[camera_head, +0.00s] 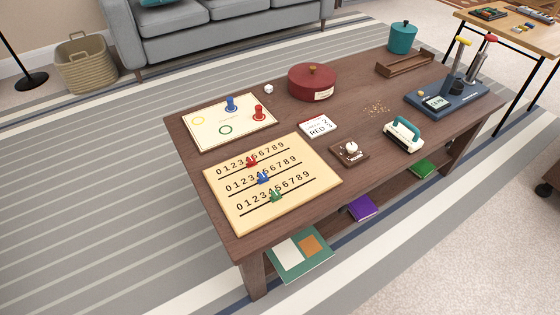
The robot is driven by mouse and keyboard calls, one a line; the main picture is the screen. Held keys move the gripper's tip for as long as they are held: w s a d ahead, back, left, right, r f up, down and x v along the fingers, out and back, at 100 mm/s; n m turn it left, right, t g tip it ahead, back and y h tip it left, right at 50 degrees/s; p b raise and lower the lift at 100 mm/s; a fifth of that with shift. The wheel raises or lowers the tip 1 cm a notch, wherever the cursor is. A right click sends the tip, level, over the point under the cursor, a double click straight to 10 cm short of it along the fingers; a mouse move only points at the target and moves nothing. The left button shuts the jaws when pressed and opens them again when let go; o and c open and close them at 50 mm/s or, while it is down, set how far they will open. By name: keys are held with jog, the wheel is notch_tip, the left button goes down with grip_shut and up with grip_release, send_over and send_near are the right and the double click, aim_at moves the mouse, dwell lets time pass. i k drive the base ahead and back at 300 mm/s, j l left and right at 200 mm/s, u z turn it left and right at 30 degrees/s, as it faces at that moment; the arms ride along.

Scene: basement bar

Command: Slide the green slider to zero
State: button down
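The green slider (275,196) stands on the lowest of three number rows on a cream board (325,184). It sits near the middle of its row, around 4 or 5; I cannot tell the exact digit. The row's 0 is at its left end and 9 at its right end. A blue slider (263,178) stands on the middle row and a red slider (251,161) on the top row, both also near the middle. The board lies at the near left of a brown wooden table (225,220). My gripper is not in view.
Behind the number board lie a ring-and-peg board (200,132) and a card ending in "RED 3" (317,127). A small knobbed block (350,151) and a teal-handled tool (404,135) stand to its right. A red lidded pot (312,82) is farther back. Floor before the table is clear.

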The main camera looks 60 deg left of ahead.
aim_at(275, 194)
jog(key=u, duration=2.4)
